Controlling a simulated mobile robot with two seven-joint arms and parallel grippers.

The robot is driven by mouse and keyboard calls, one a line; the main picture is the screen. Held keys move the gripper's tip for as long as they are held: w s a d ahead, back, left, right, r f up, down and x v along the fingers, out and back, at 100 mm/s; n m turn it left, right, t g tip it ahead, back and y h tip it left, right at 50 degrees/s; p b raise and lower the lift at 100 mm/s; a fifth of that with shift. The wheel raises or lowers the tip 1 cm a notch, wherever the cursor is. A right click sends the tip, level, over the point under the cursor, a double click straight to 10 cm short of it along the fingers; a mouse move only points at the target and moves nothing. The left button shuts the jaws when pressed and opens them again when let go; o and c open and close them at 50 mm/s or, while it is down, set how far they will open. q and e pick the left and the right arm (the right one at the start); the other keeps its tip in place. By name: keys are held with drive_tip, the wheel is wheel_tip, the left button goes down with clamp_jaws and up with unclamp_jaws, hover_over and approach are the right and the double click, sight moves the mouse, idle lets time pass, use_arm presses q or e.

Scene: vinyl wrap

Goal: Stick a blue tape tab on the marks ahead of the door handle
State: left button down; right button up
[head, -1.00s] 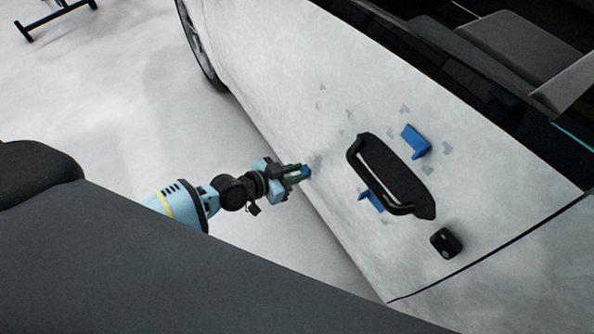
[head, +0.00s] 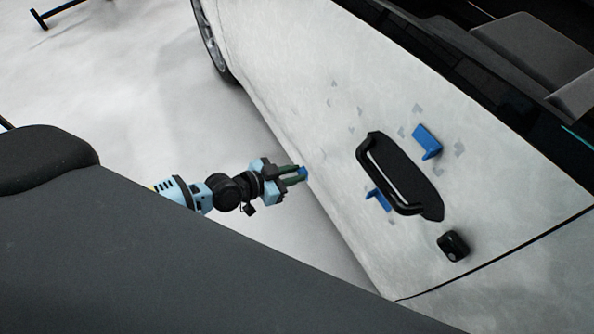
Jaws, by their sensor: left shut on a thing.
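A white car door (head: 300,100) carries a black door handle (head: 398,175). One blue tape tab (head: 427,142) is on the door above the handle, and another blue tape tab (head: 378,198) is below it, partly behind the grip. Small grey marks (head: 355,112) lie on the panel up and to the left of the handle, with more around the upper tab. My left gripper (head: 300,174) is shut on a small blue tape tab (head: 303,172), left of the handle and close to the door's lower edge. Whether the held tab touches the door I cannot tell. My right gripper is not in view.
A black lock-like knob (head: 453,246) sits on the door below the handle. A car wheel (head: 210,40) is at the top left of the car. A dark stand leg (head: 60,12) is on the pale floor. Open floor lies left of the car.

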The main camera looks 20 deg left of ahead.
use_arm(q)
drive_tip(key=shift+s+a, duration=0.55)
drive_tip(key=shift+s, duration=0.2)
drive_tip(key=shift+s+a, duration=0.55)
drive_tip(key=shift+s, duration=0.2)
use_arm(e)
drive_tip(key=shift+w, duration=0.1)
